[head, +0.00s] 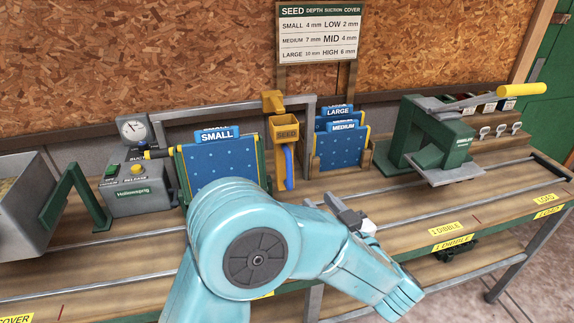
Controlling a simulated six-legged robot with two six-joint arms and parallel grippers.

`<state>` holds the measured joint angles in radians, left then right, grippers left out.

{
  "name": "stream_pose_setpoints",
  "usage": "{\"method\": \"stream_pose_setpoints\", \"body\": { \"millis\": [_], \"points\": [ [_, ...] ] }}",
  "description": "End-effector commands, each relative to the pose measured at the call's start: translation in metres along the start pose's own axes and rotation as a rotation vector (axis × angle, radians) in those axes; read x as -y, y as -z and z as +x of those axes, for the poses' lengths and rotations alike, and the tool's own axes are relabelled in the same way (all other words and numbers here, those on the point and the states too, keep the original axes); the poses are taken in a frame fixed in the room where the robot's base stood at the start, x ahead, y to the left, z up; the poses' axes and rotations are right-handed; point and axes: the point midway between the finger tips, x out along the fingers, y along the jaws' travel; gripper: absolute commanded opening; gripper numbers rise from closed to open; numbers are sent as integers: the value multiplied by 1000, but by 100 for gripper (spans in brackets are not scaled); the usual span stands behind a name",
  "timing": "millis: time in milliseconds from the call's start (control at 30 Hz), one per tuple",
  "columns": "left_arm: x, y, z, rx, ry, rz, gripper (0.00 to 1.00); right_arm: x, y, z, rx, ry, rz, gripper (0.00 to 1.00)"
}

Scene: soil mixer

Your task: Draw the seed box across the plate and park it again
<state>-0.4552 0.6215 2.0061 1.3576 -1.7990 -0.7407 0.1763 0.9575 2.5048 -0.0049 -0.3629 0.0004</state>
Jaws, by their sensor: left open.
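The seed box (285,124), yellow-orange and marked SEED, stands upright behind the bench's middle, with a blue handle (289,167) hanging below it. Left of it, a blue dotted plate (221,166) with a SMALL label leans in a green and yellow frame. My left gripper (351,213) shows as grey parts at the end of my teal arm, in front of and to the right of the seed box, apart from it. It is open, and I see nothing in it. My arm hides the plate's lower part and some bench. My right gripper is not in view.
Blue LARGE and MEDIUM plates (340,149) stand in a rack right of the seed box. A green press (436,140) with a yellow-handled lever is farther right. A grey control box (139,187) with a gauge stands left. Rails (480,205) run along the bench front.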

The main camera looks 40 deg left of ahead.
Motion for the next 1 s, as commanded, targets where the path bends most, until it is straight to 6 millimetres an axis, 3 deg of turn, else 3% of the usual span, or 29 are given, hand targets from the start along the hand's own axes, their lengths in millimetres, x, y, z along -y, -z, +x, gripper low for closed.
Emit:
{"method": "stream_pose_setpoints", "body": {
  "millis": [167,700,1000],
  "points": [
    [-2,2,7,-2,-10,-3,41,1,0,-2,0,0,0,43],
    [-3,2,130,-3,-9,-2,41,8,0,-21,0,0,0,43],
    [-4,2,159,-3,-13,-4,41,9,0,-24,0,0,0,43]
  ]
}}
